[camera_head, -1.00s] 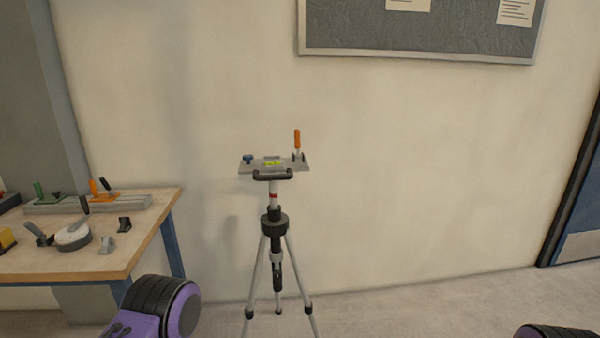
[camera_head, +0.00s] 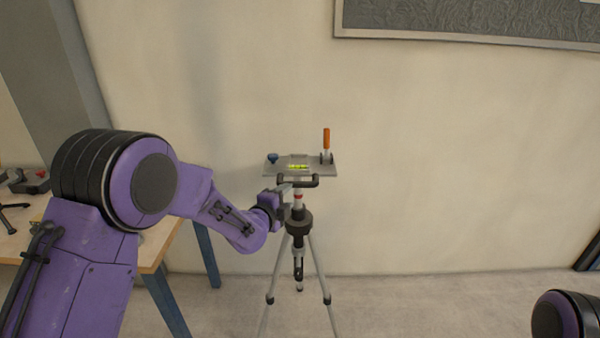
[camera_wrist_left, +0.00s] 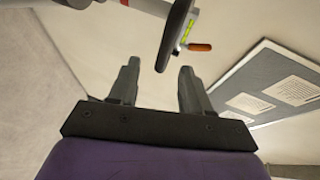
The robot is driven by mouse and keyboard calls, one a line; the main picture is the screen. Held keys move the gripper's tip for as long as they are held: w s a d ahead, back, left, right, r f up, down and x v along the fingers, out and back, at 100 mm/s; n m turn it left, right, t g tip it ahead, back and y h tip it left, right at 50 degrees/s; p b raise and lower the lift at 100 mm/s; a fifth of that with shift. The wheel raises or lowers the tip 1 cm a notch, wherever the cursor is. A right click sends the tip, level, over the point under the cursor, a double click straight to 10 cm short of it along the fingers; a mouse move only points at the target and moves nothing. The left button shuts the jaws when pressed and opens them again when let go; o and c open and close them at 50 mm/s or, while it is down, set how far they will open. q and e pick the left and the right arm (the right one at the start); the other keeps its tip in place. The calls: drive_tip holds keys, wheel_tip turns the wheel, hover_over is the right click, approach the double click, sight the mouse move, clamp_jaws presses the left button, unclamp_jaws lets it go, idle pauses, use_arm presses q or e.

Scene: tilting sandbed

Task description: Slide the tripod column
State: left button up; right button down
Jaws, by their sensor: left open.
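The tripod (camera_head: 300,225) stands upright on the floor, legs spread. Its pale column (camera_head: 298,203) has a red band and rises from a black collar (camera_head: 299,222). A grey top plate (camera_head: 313,172) carries a yellow-green level, a blue knob and an orange lever. A black bar (camera_head: 312,182) sits under the plate. My left gripper (camera_head: 288,188) is at the column's upper left, just below the plate. In the left wrist view my left gripper (camera_wrist_left: 158,85) is open and empty; the bar (camera_wrist_left: 173,38) and column (camera_wrist_left: 150,7) lie beyond the fingertips. My right gripper is out of frame.
A wooden workbench (camera_head: 158,243) with tools stands at the left, partly hidden by my left arm. The wall is close behind the tripod, with a grey notice board (camera_head: 480,22) above. The floor right of the tripod is clear.

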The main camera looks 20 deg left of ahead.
sight(296, 186)
use_arm(q)
drive_tip(key=p+x, duration=0.1)
drive_tip(key=x, duration=0.2)
drive_tip(key=p+x, duration=0.1)
drive_tip(key=x, duration=0.3)
drive_tip(key=r+x, duration=0.1)
drive_tip(key=x, duration=0.2)
drive_tip(key=shift+w+a+f+p, duration=0.1)
drive_tip(key=shift+w+a+p, duration=0.05)
drive_tip(key=shift+w+p, duration=0.25)
